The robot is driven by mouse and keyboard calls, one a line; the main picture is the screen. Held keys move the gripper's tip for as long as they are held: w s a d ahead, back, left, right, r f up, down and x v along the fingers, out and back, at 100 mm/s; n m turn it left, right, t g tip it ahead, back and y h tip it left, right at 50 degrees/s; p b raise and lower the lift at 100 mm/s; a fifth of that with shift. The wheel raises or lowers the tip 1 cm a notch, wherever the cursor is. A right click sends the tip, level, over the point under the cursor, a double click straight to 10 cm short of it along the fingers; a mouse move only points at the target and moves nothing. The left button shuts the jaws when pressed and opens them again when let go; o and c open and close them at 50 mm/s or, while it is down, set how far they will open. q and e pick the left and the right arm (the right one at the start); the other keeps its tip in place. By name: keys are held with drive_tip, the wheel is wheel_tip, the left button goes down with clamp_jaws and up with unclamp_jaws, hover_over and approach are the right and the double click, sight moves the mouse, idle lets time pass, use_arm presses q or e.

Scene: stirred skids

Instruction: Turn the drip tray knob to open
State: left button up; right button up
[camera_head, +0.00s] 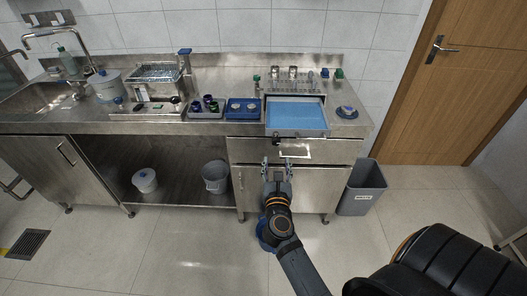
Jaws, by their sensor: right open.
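A tray with a blue inside (297,132) sits at the front edge of the steel counter, right of centre. A small dark knob-like part (276,141) shows just below its front left corner; it is too small to tell how it is turned. My right gripper (277,164) is open and empty, its fingers spread left and right. In the picture it is just below the dark part, in front of the cabinet front, and appears apart from it. My left gripper is not in view.
A white-framed label (295,149) is on the drawer front. A grey bin (362,188) stands right of the cabinet. A black ribbed seat (440,265) fills the lower right. A blue round thing (262,235) lies partly behind my arm.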

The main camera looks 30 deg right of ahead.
sight(276, 142)
drive_tip(key=p+x, duration=0.1)
drive_tip(key=x, duration=0.8)
drive_tip(key=shift+w+p, duration=0.1)
drive_tip(key=shift+p, duration=0.25)
drive_tip(key=shift+w+d, duration=0.35)
drive_tip(key=shift+w, duration=0.2)
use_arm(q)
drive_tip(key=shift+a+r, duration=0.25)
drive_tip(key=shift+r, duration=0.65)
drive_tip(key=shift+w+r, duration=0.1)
use_arm(e)
clamp_jaws()
